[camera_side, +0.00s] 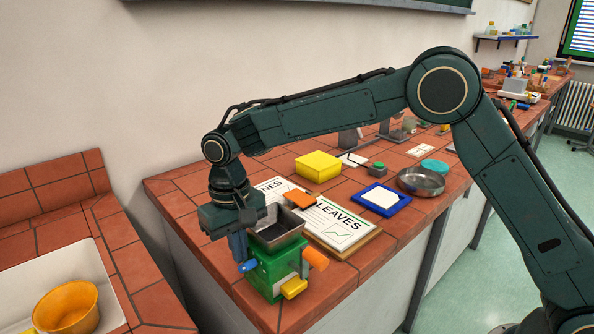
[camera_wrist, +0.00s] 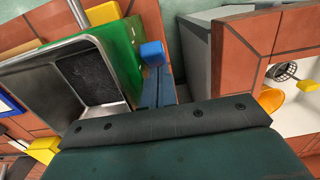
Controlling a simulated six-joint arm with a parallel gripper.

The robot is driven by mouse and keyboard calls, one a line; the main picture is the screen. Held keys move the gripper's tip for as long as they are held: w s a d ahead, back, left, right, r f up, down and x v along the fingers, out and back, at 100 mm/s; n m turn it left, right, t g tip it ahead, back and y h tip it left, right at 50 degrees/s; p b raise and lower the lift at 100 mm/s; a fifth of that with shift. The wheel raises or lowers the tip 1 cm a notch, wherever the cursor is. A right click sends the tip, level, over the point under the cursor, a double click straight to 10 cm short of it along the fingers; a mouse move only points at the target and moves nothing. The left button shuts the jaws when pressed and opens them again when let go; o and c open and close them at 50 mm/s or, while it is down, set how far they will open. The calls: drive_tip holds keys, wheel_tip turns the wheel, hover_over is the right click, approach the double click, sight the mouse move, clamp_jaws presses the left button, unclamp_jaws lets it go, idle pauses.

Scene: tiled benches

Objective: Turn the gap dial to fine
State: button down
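A green machine (camera_side: 268,272) with a grey metal hopper (camera_side: 277,232) stands at the bench's front left corner. A blue knob (camera_side: 248,266) sticks out of its left side, and an orange knob (camera_side: 315,258) out of its right. I cannot tell which part is the gap dial, and no fine mark is legible. My gripper (camera_side: 240,256) points down beside the machine's left side, fingertips at the blue knob. In the wrist view the blue knob (camera_wrist: 152,53) is at the ends of my close-set fingers (camera_wrist: 161,80); whether they grip it is unclear.
A yellow piece (camera_side: 294,288) is at the machine's lower front. A board marked LEAVES (camera_side: 342,222) lies behind, with an orange block (camera_side: 299,199) near it. A yellow box (camera_side: 318,166), blue tray (camera_side: 401,203) and metal dish (camera_side: 421,182) stand farther right. An orange bowl (camera_side: 66,307) is left.

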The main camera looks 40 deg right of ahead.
drive_tip(key=shift+w+f, duration=0.2)
drive_tip(key=shift+f, duration=0.15)
drive_tip(key=shift+w, duration=0.2)
drive_tip(key=shift+w+f, duration=0.2)
drive_tip(key=shift+w, duration=0.4)
